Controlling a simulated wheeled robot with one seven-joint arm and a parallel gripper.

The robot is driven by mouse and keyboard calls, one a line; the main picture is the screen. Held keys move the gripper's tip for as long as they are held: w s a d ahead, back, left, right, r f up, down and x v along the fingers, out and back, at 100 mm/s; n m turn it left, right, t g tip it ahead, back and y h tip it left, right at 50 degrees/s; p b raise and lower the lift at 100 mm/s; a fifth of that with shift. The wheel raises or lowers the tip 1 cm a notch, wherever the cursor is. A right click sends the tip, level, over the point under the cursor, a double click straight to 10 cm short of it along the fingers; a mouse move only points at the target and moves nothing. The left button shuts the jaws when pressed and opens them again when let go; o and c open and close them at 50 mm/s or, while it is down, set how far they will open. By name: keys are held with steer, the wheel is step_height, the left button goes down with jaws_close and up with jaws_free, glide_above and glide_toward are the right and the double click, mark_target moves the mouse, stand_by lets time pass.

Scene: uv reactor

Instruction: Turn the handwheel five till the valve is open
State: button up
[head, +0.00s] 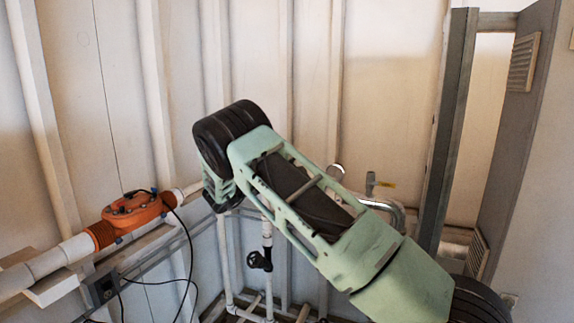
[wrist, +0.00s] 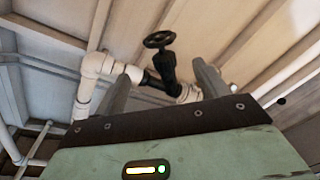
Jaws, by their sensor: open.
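A black handwheel (wrist: 159,39) stands on a dark valve body (wrist: 161,72) between white pipe fittings in the wrist view. My gripper (wrist: 161,70) is open. Its two grey fingers stand apart, with the valve seen between and beyond them. The handwheel shows above the fingertips and nothing is held. In the head view, a black valve with a small wheel (head: 257,261) sits on a thin vertical white pipe. I cannot tell if it is the same handwheel. My green arm crosses the head view, and the gripper itself cannot be made out there.
An orange fitting (head: 133,209) sits on a thick white pipe (head: 60,257) at the left, with black cables hanging below. A curved metal pipe (head: 385,210) shows behind my arm. A grey post (head: 443,130) stands at the right. Ribbed pale walls enclose the corner.

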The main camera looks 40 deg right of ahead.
steer(key=p+x, duration=0.6)
steer(key=x, duration=0.9)
steer(key=shift+w+d+f, duration=0.1)
steer(key=shift+d, duration=0.25)
steer(key=c, duration=0.6)
